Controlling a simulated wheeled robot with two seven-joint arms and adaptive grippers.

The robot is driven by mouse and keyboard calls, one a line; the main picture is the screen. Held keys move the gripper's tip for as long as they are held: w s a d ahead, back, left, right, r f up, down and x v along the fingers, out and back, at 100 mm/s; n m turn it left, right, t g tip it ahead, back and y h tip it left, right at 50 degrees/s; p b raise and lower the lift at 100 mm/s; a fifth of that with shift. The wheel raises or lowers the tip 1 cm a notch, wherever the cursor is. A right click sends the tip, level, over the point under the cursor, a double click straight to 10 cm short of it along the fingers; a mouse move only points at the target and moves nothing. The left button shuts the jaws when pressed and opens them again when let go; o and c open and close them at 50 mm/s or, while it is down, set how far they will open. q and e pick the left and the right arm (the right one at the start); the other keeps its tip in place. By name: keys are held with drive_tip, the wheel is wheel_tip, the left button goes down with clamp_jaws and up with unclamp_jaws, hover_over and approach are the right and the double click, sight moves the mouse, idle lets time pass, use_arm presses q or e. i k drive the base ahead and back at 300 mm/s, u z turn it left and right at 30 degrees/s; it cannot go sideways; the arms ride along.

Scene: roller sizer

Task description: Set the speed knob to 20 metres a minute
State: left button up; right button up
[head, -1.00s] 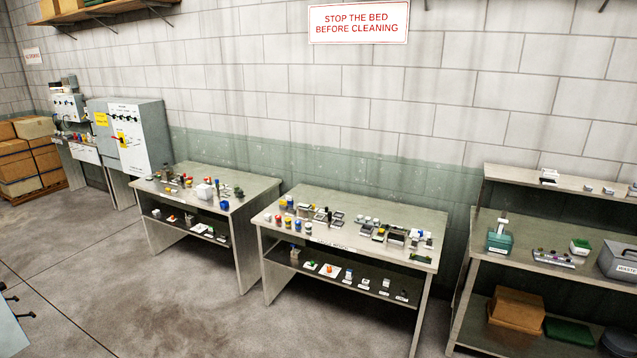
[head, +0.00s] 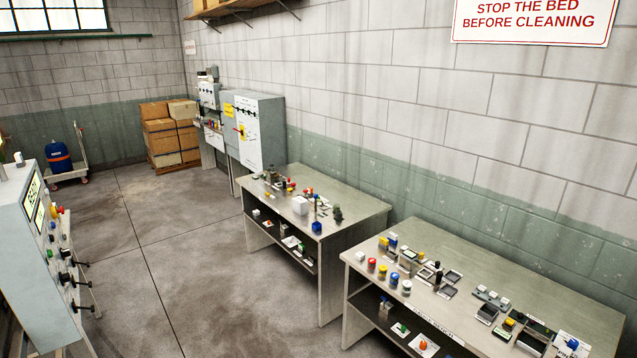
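A grey control console (head: 30,255) stands at the left edge, seen from its side. Its sloping face carries lit yellowish displays (head: 35,190), a red button (head: 59,210) and several black knobs or handles (head: 68,278). I cannot tell which of these, if any, is the speed knob, and no scale or setting can be read. Neither of my grippers is in view.
Two tables with small parts stand along the wall: a nearer one (head: 480,262) and a farther one (head: 350,210). Grey cabinets (head: 262,130), stacked boxes (head: 160,140) and a blue drum (head: 59,156) on a trolley are behind. The floor (head: 150,250) between console and tables is clear.

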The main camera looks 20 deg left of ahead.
sight(66, 253)
drive_tip(key=u, duration=0.9)
drive_tip(key=i, duration=1)
drive_tip(key=u, duration=1.25)
drive_tip(key=i, duration=2.15)
drive_tip(key=u, duration=0.25)
